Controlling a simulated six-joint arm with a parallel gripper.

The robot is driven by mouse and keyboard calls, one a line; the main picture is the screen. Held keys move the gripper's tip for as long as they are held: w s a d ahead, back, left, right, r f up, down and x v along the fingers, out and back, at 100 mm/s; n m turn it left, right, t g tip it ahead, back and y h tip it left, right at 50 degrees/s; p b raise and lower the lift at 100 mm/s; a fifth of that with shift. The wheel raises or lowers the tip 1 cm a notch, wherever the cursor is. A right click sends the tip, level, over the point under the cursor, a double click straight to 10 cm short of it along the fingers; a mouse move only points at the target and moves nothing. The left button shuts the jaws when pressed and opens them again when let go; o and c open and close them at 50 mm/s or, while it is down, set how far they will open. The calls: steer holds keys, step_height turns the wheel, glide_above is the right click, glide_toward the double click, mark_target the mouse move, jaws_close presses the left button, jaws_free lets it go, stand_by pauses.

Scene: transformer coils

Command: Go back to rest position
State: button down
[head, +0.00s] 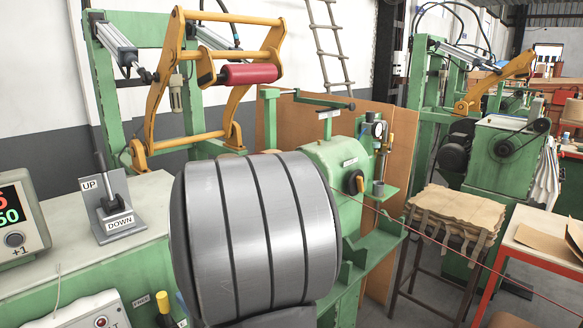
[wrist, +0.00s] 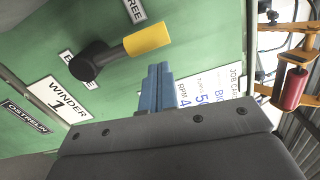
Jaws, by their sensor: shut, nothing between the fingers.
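My gripper (wrist: 159,70) shows in the wrist view as two blue fingers pressed together, with nothing between them. Its grey body fills the bottom of that view. A black lever with a yellow handle (wrist: 146,40) is on the green panel (wrist: 40,62), just beyond and left of the fingertips. The fingers appear apart from it, though the depth gap is hard to judge. The yellow handle (head: 162,302) shows there at the bottom left.
A large grey cylinder with dark bands (head: 255,235) fills the head view's middle and hides much behind it. The green bench (head: 65,225) carries an UP/DOWN lever (head: 108,205) and a counter box (head: 18,225). A yellow frame with a red roller (head: 249,74) stands behind. A burlap-topped stool (head: 452,210) is right.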

steer(key=w+d+v, duration=0.2)
steer(key=v, duration=0.9)
steer(key=x, duration=0.7)
steer(key=shift+r, duration=0.25)
stand_by(0.4)
